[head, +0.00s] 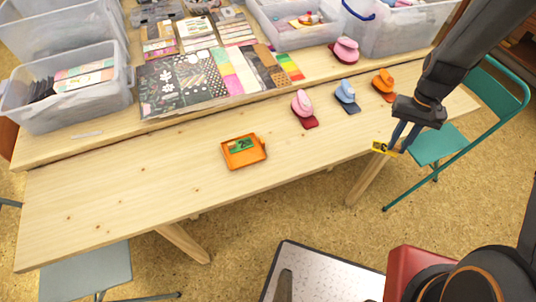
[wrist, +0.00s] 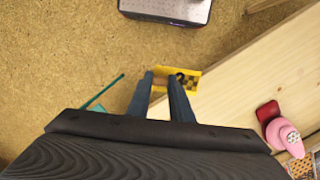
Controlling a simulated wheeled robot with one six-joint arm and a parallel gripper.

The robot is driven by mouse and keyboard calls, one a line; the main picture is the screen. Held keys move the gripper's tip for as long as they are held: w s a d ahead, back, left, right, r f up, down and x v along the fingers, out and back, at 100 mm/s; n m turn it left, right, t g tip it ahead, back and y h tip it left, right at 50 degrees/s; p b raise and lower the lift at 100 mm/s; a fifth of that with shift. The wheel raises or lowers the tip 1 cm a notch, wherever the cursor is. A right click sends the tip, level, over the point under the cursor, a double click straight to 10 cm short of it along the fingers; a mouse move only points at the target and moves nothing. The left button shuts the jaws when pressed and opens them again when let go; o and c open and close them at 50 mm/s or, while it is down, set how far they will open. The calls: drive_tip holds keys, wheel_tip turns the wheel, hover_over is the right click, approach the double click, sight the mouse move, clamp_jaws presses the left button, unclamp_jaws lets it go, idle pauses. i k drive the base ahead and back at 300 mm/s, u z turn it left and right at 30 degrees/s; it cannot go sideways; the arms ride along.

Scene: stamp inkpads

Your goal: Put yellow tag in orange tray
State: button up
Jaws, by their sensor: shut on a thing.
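The yellow tag (head: 380,147), with dark markings, is pinched between the fingertips of my gripper (head: 394,146) at the right in the head view. My gripper is shut on it and holds it near the table's front edge, above the floor in the picture. In the wrist view the tag (wrist: 190,80) sticks out to the right of the fingertips (wrist: 161,77). The orange tray (head: 246,158) lies on the table left of my gripper, with a green tag (head: 242,144) in it. The tray is not visible in the wrist view.
A pink stamp (head: 301,102) on a dark red inkpad, a blue stamp (head: 346,91) and an orange stamp (head: 383,83) stand behind. Clear bins and patterned papers (head: 180,84) fill the back. A teal chair (head: 437,145) is at right. The wooden table (head: 120,200) is clear around the tray.

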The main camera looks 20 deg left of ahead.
sight(246, 159)
drive_tip(key=z, duration=1.75)
drive_tip(key=i, duration=0.85)
drive_tip(key=u, duration=3.85)
drive_tip(key=i, duration=0.5)
drive_tip(key=z, duration=0.05)
